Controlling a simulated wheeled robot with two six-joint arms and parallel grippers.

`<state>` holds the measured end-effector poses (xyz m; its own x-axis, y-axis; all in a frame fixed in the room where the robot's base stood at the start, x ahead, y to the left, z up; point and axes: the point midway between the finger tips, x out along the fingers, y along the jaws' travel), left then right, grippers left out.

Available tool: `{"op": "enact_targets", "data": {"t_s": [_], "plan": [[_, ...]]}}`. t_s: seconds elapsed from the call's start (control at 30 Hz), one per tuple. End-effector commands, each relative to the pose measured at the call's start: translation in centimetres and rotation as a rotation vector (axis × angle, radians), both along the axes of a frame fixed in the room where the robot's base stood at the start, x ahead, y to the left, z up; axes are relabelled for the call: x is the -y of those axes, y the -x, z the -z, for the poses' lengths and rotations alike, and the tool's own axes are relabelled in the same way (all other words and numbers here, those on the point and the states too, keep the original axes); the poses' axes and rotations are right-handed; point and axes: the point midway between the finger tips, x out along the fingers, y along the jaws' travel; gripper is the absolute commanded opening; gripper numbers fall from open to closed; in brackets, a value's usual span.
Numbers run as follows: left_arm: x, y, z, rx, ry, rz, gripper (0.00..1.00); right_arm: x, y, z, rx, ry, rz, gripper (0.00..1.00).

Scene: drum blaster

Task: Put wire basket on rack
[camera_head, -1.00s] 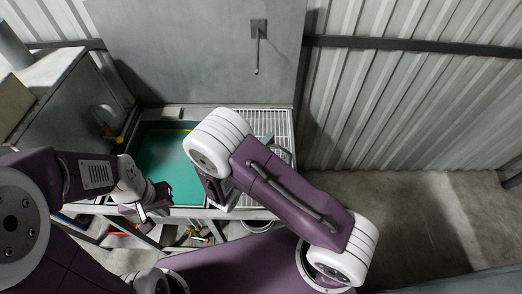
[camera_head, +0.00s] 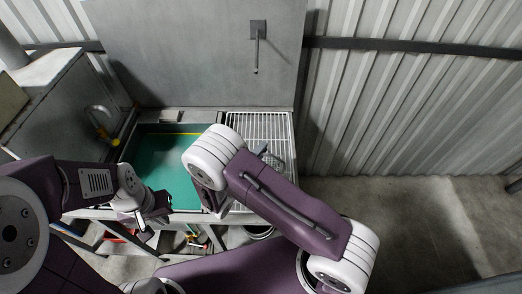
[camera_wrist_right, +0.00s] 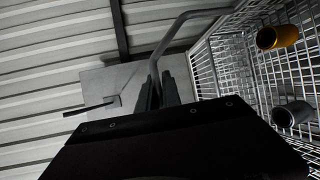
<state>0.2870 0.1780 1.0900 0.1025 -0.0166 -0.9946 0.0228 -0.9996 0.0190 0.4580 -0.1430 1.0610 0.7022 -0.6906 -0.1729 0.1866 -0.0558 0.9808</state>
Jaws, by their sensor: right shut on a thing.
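In the right wrist view, the wire basket (camera_wrist_right: 232,62) is a wire-mesh box at the right, with an orange cylinder (camera_wrist_right: 278,37) and a grey cylinder (camera_wrist_right: 293,113) inside. My right gripper (camera_wrist_right: 157,92) is shut on its bent grey handle (camera_wrist_right: 168,40). In the head view the right arm hides most of the basket; a grey bar-like part shows beside the forearm. The rack (camera_head: 258,123) is a pale wire grid right of the green basin, partly covered by my right arm. My left gripper (camera_head: 152,207) hangs empty over the basin's front left; its jaw opening is unclear.
The green-floored basin (camera_head: 165,160) lies left of the rack. A grey cabinet (camera_head: 60,105) stands at the left. A grey back panel (camera_head: 190,50) and corrugated walls close off the back and right. Open concrete floor (camera_head: 410,215) lies at the right.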

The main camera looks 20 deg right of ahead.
Motion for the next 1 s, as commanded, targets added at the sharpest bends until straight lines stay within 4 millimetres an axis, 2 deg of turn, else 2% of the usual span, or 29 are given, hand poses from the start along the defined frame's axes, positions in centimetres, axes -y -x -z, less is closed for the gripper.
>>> {"op": "enact_targets", "data": {"t_s": [0.03,0.1,0.47,0.5,1.0], "plan": [[0.0,0.0,0.2,0.000,0.000,0.000,0.00,0.0,0.0,0.2,0.000,0.000,0.000,0.12],[0.0,0.0,0.1,0.000,0.000,0.000,0.00,0.0,0.0,0.1,0.000,0.000,0.000,0.30],[0.0,0.0,-0.4,0.000,0.000,0.000,0.00,0.0,0.0,-0.4,0.000,0.000,0.000,0.30],[0.0,0.0,0.0,0.000,0.000,0.000,0.00,-0.3,0.2,-0.1,0.000,0.000,-0.002,0.30],[0.0,0.0,3.5,0.000,0.000,0.000,0.00,-7.2,7.2,-1.6,0.001,-0.003,-0.003,0.30]]}}
